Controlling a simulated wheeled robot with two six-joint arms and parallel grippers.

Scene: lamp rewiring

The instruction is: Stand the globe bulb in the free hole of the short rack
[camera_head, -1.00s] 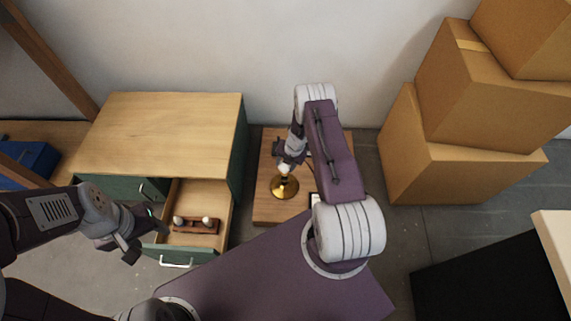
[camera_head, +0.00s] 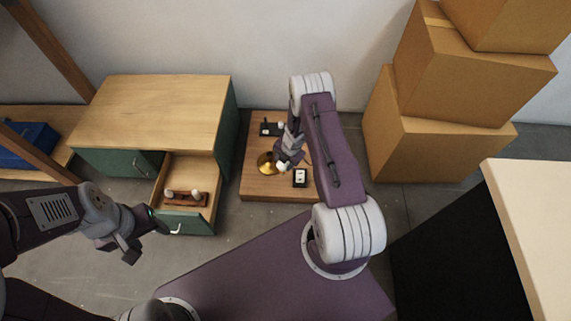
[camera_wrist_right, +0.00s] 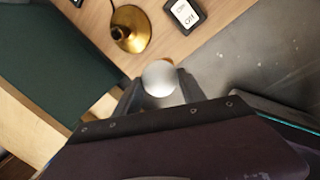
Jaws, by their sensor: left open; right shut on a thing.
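The white globe bulb (camera_wrist_right: 159,78) is between the fingers of my right gripper (camera_wrist_right: 157,92), which is shut on it. In the head view the bulb (camera_head: 283,168) is held beside the brass lamp base (camera_head: 266,164), toward its right. The lamp base also shows in the wrist view (camera_wrist_right: 131,32), apart from the bulb. The short brown rack (camera_head: 186,200) lies in the open drawer, with white bulbs at its left and middle-right; its holes are too small to make out. My left gripper (camera_head: 143,238) is open and empty, in front of the drawer's left side.
The open drawer (camera_head: 196,172) juts from a green cabinet (camera_head: 160,115) with a wooden top. A low wooden table (camera_head: 258,188) carries the lamp base, a switch box (camera_head: 300,178) and a dark item (camera_head: 270,129). Cardboard boxes (camera_head: 430,145) stand at the right. Bare floor separates drawer and table.

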